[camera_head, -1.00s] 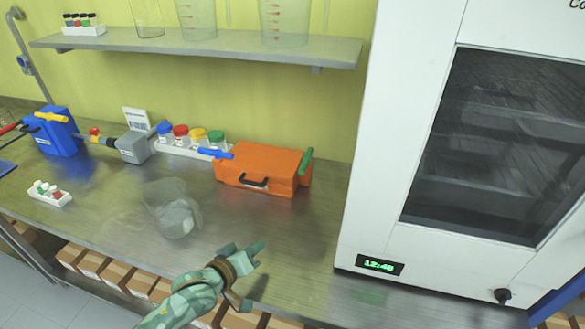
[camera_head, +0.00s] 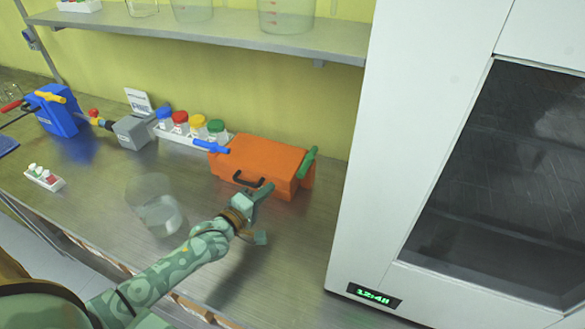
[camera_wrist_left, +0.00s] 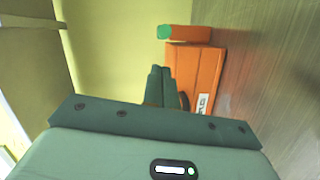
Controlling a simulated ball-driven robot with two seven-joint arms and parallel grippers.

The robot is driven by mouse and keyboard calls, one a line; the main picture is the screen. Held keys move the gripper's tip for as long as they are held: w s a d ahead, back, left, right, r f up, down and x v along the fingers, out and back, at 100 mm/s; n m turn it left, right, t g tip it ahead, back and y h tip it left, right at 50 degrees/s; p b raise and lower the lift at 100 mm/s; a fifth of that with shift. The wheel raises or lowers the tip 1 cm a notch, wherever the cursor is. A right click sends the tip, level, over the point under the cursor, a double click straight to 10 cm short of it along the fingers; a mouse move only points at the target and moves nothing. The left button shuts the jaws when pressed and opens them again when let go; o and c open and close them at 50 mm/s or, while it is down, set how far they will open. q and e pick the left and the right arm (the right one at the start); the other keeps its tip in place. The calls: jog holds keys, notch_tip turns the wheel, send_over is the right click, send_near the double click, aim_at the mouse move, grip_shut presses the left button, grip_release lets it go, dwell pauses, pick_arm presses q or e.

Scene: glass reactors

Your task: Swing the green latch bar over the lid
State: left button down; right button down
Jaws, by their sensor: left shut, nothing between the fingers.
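The orange case (camera_head: 258,164) stands on the steel bench with its lid down and a black handle on its front. The green latch bar (camera_head: 307,162) is at the case's right end, slanting up and back beside the lid. In the left wrist view a green round end (camera_wrist_left: 164,32) shows on an orange part of the case (camera_wrist_left: 207,75). My left gripper (camera_head: 267,188) is in front of the case's right half, below and left of the green bar. Its fingers (camera_wrist_left: 159,72) are together and empty. My right gripper is not in view.
A blue bar (camera_head: 211,146) lies at the case's left end. A clear beaker (camera_head: 157,205) stands front left of the case, near my left arm. A white cabinet (camera_head: 372,200) stands to the right. Jars with coloured lids (camera_head: 181,123) stand behind left.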

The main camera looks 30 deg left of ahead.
aim_at(289, 177)
pick_arm(q)
jog(key=w, duration=0.3)
jog(key=w+d+b, duration=0.1)
jog(key=w, duration=0.1)
jog(key=w+b, duration=0.1)
jog(key=w, duration=0.2)
jog(key=shift+w+d+f, duration=0.25)
jog(key=shift+w+d, duration=0.15)
jog(key=shift+w, duration=0.5)
